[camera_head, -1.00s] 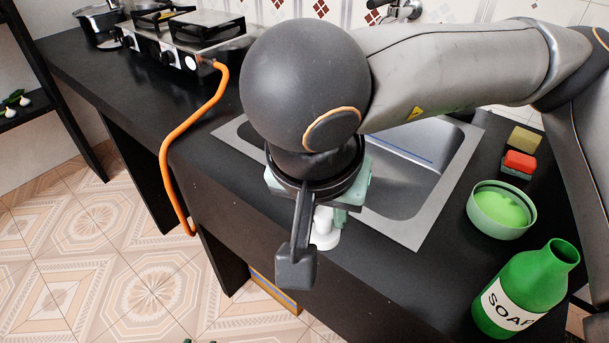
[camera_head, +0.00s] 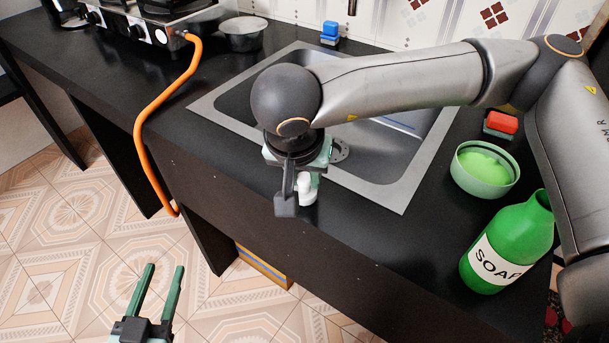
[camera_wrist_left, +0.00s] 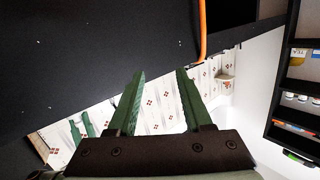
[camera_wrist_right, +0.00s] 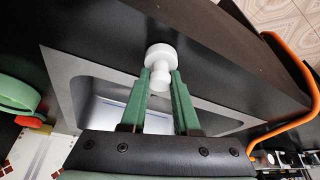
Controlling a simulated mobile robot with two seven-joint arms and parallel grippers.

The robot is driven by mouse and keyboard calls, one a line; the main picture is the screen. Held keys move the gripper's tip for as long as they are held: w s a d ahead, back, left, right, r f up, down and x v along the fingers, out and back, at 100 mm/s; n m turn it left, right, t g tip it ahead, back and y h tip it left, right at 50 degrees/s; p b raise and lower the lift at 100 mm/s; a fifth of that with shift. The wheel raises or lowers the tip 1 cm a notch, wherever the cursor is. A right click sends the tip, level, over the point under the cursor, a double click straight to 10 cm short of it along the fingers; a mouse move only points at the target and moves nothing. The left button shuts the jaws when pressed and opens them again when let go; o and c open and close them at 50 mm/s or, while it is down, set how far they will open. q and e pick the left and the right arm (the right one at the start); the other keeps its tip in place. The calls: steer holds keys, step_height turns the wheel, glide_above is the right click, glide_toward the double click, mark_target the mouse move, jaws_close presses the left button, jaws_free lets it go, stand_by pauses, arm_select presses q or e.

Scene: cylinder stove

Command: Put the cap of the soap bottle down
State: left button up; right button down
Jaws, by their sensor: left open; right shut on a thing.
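The white cap (camera_head: 308,190) of the soap bottle is held by my right gripper (camera_wrist_right: 160,88). In the right wrist view the cap (camera_wrist_right: 161,54) sits between the green fingertips, its round end outward. The right gripper is over the counter's front strip, near the sink's front edge. I cannot tell whether the cap touches the counter. The green soap bottle (camera_head: 507,246) stands upright and open on the counter at the right. My left gripper (camera_head: 164,268) is open and empty, in front of the counter above the tiled floor; its fingers also show in the left wrist view (camera_wrist_left: 160,95).
The sink (camera_head: 395,190) lies behind the right gripper. A green bowl (camera_head: 485,185) and a red sponge (camera_head: 501,122) are right of it. An orange hose (camera_head: 150,130) hangs from the stove (camera_head: 130,28) over the counter's front.

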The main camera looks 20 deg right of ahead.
arm_select(q)
steer(key=shift+w+r+t, duration=0.1)
steer(key=shift+r+t, duration=0.3)
steer(key=shift+r, duration=0.35)
arm_select(e)
steer(key=shift+f, duration=0.15)
steer(key=c, duration=0.7)
jaws_free()
arm_select(q)
steer(key=shift+w+r, duration=0.15)
steer(key=shift+r, duration=0.3)
arm_select(e)
steer(key=shift+o, duration=0.2)
steer(key=shift+r, duration=0.2)
steer(key=shift+s+a+r, duration=0.1)
steer(key=shift+r, duration=0.35)
arm_select(q)
steer(key=s+f+g+p, duration=0.1)
steer(key=s+f+g, duration=0.1)
steer(key=f, duration=0.4)
steer(key=s+f+n+g+y+p, duration=0.1)
steer(key=s+f+g, duration=0.2)
steer(key=f, duration=0.4)
steer(key=shift+s+g, duration=0.15)
steer(key=shift+g, duration=0.25)
arm_select(e)
steer(key=v, duration=1.1)
arm_select(q)
steer(key=shift+f, duration=0.1)
